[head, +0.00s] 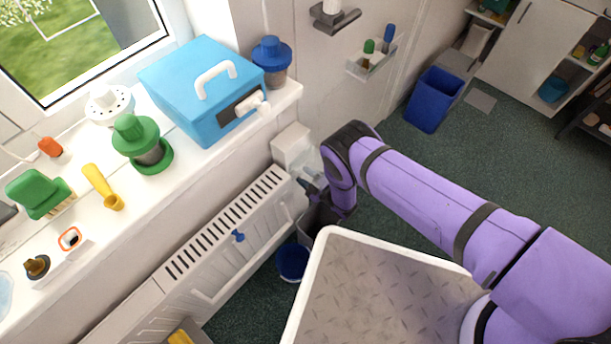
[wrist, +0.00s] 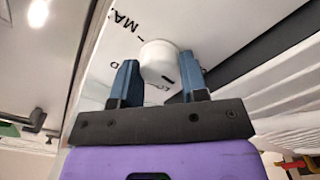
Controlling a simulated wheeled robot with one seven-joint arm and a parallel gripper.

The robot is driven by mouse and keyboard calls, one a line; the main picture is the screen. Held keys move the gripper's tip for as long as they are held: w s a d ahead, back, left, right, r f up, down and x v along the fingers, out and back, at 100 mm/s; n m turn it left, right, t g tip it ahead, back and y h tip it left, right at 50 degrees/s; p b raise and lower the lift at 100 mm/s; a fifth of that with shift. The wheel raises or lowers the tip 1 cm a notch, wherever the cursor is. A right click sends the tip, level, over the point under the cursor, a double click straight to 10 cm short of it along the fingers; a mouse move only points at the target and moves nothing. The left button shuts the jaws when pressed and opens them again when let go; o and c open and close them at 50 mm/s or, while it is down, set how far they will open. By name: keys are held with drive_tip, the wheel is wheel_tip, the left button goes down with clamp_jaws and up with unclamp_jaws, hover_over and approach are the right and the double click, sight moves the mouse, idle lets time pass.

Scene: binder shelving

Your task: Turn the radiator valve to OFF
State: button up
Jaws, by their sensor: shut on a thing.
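The radiator valve knob (wrist: 160,56) is a white round cap with a short dark mark on its side. It stands out from a white plate (wrist: 110,48) with black lettering: "MA" and a dash can be read, and other letters are partly covered. My gripper (wrist: 158,68) has its two blue fingers on either side of the knob and is shut on it. In the head view my gripper (head: 312,186) is at the right end of the white radiator (head: 228,232), below a white box (head: 292,143). The knob cannot be made out clearly there.
The windowsill above the radiator holds a blue case (head: 190,85), a green-capped jar (head: 143,145) and several small items. A blue bucket (head: 292,262) and a grey bin (head: 318,222) stand below my gripper. A blue bin (head: 434,100) stands farther back on open floor.

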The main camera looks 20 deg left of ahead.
drive_tip(key=n, duration=0.4)
drive_tip(key=shift+f+n, duration=0.1)
drive_tip(key=shift+n, duration=0.3)
drive_tip(key=shift+s, duration=0.1)
drive_tip(key=o, duration=0.9)
drive_tip(key=shift+d, duration=0.1)
drive_tip(key=v, duration=1)
drive_tip(key=shift+d, duration=0.3)
drive_tip(key=shift+s, duration=0.1)
